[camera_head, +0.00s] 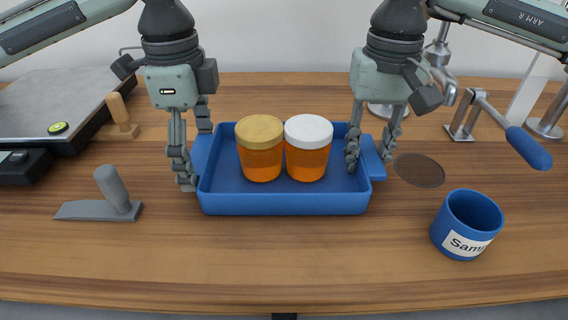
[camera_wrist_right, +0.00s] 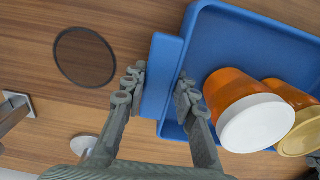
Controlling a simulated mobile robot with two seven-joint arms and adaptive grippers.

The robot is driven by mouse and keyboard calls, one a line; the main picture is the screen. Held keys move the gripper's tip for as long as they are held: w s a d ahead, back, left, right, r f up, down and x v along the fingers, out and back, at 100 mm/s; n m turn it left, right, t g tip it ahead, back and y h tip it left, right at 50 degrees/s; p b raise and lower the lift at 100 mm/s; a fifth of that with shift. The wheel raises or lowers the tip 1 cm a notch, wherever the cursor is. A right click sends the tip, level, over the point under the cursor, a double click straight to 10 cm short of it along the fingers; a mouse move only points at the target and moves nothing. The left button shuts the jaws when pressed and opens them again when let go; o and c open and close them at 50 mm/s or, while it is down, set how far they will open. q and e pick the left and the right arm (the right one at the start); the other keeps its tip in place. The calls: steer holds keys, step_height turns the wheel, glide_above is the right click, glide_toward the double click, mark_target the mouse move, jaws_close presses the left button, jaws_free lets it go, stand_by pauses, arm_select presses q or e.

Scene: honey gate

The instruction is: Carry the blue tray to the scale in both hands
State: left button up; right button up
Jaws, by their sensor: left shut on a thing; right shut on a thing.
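The blue tray (camera_head: 285,203) is in the middle of the head view, with two amber jars in it. One jar has a gold lid (camera_head: 260,130), the other a white lid (camera_head: 309,130). My left gripper (camera_head: 194,160) is shut on the tray's left handle. My right gripper (camera_head: 373,155) is shut on the right handle, with one finger on each side of it. The right wrist view shows this handle (camera_wrist_right: 161,78) between the fingers. The scale (camera_head: 60,100) is a grey flat plate at the far left. I cannot tell whether the tray touches the table.
A grey tool with an upright handle (camera_head: 105,198) lies left of the tray. A wooden peg (camera_head: 122,115) stands near the scale. A blue cup (camera_head: 467,224), a dark disc (camera_head: 419,170) and a blue-handled lever (camera_head: 527,148) are at the right. The front table strip is clear.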

arm_select(q)
steer(key=shift+c, duration=1.1)
arm_select(e)
jaws_close()
arm_select(q)
steer(key=shift+r, duration=0.2)
arm_select(e)
steer(key=shift+r, duration=0.2)
arm_select(q)
step_height(320, 180, up, 5)
steer(key=p, duration=0.5)
steer(key=shift+f, duration=0.1)
arm_select(e)
step_height(320, 180, up, 5)
steer(key=shift+f, duration=0.1)
arm_select(q)
steer(key=shift+f, duration=0.1)
arm_select(e)
steer(key=shift+f, duration=0.1)
